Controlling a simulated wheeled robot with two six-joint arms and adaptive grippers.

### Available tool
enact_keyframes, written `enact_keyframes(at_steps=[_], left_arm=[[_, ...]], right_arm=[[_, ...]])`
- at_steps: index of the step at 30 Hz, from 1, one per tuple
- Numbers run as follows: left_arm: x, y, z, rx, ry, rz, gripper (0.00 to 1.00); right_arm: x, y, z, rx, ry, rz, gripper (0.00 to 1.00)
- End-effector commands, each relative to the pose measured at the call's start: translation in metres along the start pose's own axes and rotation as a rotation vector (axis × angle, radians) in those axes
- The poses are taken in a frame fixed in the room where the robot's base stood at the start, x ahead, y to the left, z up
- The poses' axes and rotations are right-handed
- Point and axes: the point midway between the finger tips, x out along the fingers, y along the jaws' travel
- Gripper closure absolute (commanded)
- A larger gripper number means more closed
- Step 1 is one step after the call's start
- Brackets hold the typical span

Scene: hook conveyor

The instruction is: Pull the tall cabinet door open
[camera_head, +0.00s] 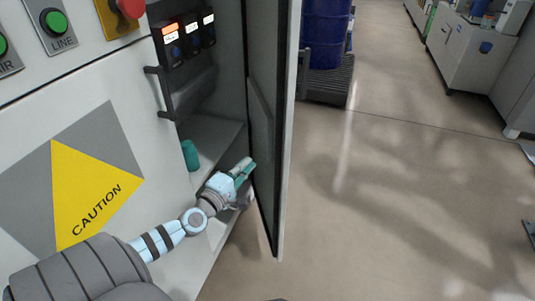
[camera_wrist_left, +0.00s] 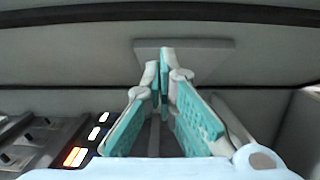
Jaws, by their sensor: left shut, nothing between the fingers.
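The tall cabinet door (camera_head: 280,130) stands swung out from the cabinet, seen nearly edge-on in the head view. Its dark inner side faces the cabinet's inside. My left gripper (camera_head: 245,168) is inside the opening, close to the inner side of the door; I cannot tell whether it touches. In the left wrist view my left gripper (camera_wrist_left: 165,75) has its teal-padded fingers closed together at the tips with nothing between them. A pale grey panel (camera_wrist_left: 215,60) lies behind the fingertips. My right gripper is not in view.
The cabinet front (camera_head: 160,150) carries buttons and a caution sign (camera_head: 95,190). A blue barrel (camera_head: 326,35) stands on a dark pallet behind the door.

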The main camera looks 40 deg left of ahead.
Motion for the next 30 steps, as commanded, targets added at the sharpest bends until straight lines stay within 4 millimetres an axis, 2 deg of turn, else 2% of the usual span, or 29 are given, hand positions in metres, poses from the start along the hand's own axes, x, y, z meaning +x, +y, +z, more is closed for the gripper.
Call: enact_keyframes(at_steps=[8, 12, 18, 26, 27, 30], left_arm=[[0.061, -0.001, -0.001, -0.002, 0.002, 0.002, 1.0], [0.08, 0.002, 0.015, -0.005, 0.001, 0.0, 1.0], [0.091, 0.0, 0.028, -0.001, 0.0, -0.002, 1.0], [0.092, -0.001, 0.029, 0.001, 0.0, -0.004, 1.0], [0.093, -0.001, 0.02, 0.009, 0.0, -0.004, 1.0], [0.094, -0.001, 0.027, -0.001, 0.002, -0.003, 1.0]], right_arm=[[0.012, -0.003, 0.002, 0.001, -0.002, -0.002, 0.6], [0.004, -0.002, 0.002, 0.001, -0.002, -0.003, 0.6], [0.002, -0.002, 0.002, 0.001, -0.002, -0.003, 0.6], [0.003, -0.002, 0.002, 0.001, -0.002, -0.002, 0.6], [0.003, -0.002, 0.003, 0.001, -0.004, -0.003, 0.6], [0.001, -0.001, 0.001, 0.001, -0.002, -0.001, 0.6]])
